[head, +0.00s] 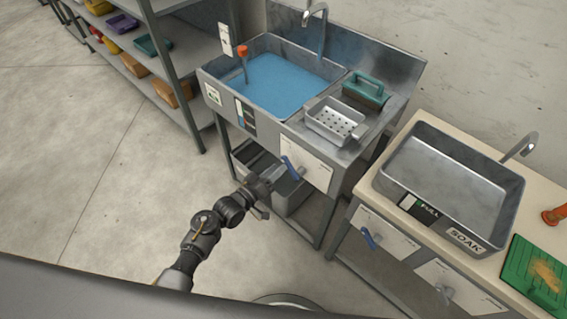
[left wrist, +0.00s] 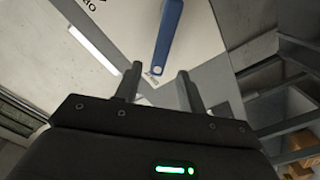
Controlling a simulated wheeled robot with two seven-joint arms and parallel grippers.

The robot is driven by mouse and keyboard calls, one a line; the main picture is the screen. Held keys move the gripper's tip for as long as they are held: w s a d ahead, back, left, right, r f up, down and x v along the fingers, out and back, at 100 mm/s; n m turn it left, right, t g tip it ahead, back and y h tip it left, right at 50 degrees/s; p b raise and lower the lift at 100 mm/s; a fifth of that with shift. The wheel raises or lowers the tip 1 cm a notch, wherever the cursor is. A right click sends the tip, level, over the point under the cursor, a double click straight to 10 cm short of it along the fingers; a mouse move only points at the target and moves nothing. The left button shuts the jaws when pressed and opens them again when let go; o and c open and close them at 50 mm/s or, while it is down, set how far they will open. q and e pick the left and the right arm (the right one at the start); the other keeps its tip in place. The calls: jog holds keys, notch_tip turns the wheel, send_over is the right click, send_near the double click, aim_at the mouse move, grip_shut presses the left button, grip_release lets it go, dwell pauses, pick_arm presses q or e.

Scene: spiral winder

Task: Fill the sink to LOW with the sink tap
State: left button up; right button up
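The metal sink (head: 222,90) at the top centre holds blue water (head: 285,85). A curved tap (head: 316,12) stands at its back, and a small level gauge (head: 246,112) is on its front; its marks are too small to read. A blue lever (head: 291,168) sits on the white panel (head: 318,174) below; the left wrist view also shows this lever (left wrist: 168,38). My left gripper (head: 264,200) is just in front of the panel. In the left wrist view its fingers (left wrist: 159,74) are apart, with the lever's lower end in line between the tips; contact cannot be told.
Shelves (head: 170,50) stand at left; the floor there is clear.

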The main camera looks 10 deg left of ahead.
pick_arm(q)
jog(key=v, duration=0.5)
jog(key=shift+s+a, duration=0.2)
jog(key=shift+s, duration=0.05)
dwell(0.4)
jog(key=s+a+f+m+g+y, duration=0.1)
jog(key=s+a+f+g+y, duration=0.3)
jog(key=f, duration=0.6)
jog(key=s+a+f+m+g+y, duration=0.1)
jog(key=s+a+f, duration=0.1)
jog(key=s+f, duration=0.5)
jog(key=s+a+f+m+g+y, duration=0.1)
jog(key=s+a+f+g+y, duration=0.15)
jog(key=f, duration=0.95)
jog(key=s+a+f+g+y, duration=0.1)
jog(key=s+a+f+g, duration=0.1)
jog(key=s, duration=0.8)
jog(key=s+a+f+g+y, duration=0.1)
jog(key=s+f, duration=0.4)
jog(key=s, duration=0.5)
jog(key=s+a+f+g+y, duration=0.1)
jog(key=s+a+f+g, duration=0.2)
jog(key=s, duration=0.7)
jog(key=shift+s+a+f+m, duration=0.2)
jog(key=shift+a+f+m, duration=0.2)
jog(key=shift+f, duration=0.3)
